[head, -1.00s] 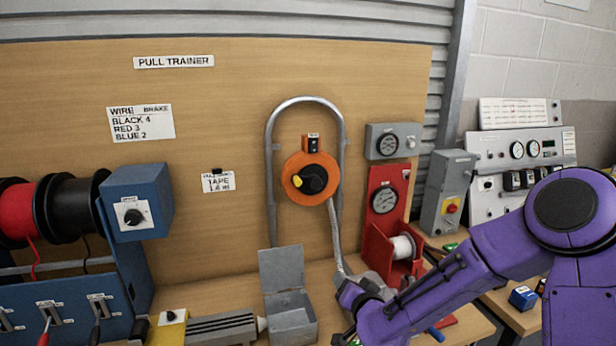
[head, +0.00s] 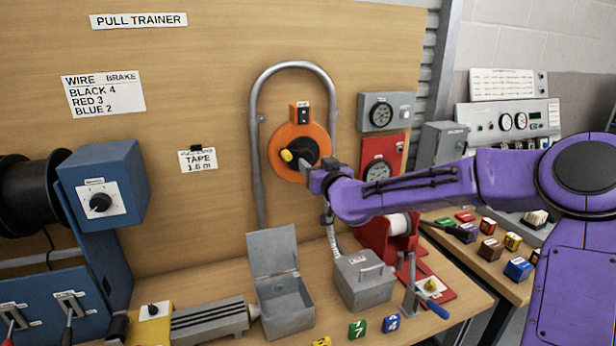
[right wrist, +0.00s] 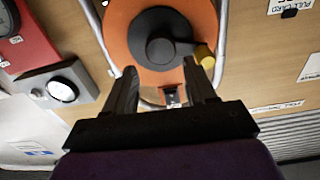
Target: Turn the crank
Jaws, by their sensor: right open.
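The crank is on an orange round reel (head: 285,163) mounted on the wooden board inside a bent grey pipe. It has a black hub (head: 303,152) and a yellow handle knob (head: 287,155) to the left of the hub. In the right wrist view the black hub (right wrist: 160,45) lies just beyond the fingertips, and the yellow knob (right wrist: 204,56) is close to the tip of the right-hand finger; I cannot tell if they touch. My right gripper (head: 316,172) is open and empty in front of the reel's right side; its fingers also show in the right wrist view (right wrist: 163,78).
Below stand an open grey box (head: 285,305), a grey lidded box (head: 363,292) and a lever with a blue handle (head: 437,307). A gauge box (head: 388,112) and a red gauge panel (head: 380,150) are right of the reel. A blue unit (head: 105,190) stands left.

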